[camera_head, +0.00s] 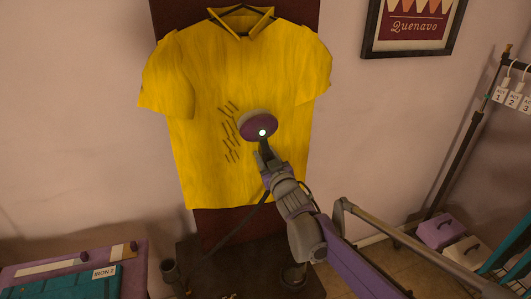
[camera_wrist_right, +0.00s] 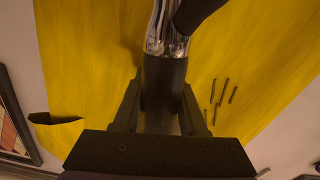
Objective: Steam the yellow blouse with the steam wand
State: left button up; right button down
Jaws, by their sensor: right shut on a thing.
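The yellow blouse (camera_head: 190,75) hangs on a dark red upright board, its collar at the top; it also fills most of the right wrist view (camera_wrist_right: 85,60). Several short dark crease lines (camera_head: 229,140) show near its middle, just left of the steam wand's head; some show in the right wrist view. My right gripper (camera_head: 265,158) is shut on the steam wand (camera_head: 258,124), whose round purple head is in front of the blouse. In the right wrist view the dark handle (camera_wrist_right: 164,85) sits between the fingers. I cannot tell whether the head touches the cloth. My left gripper is not in view.
A purple and teal case or table (camera_head: 60,270) with an "IRON 2" tag stands at lower left. A framed picture (camera_head: 414,50) hangs at upper right. A rail with numbered tags (camera_head: 512,97) and boxes (camera_head: 440,231) are at the right. A dark hose runs below the wand.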

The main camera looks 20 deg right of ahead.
jog(key=shift+a+f+b, duration=0.2)
jog(key=shift+f+b, duration=4.1)
jog(key=shift+f, duration=2.85)
jog(key=shift+s, duration=0.1)
send_near(262, 186)
jog(key=shift+s+r+p, duration=0.1)
jog(key=shift+s+p, duration=0.25)
jog(key=shift+s, duration=0.15)
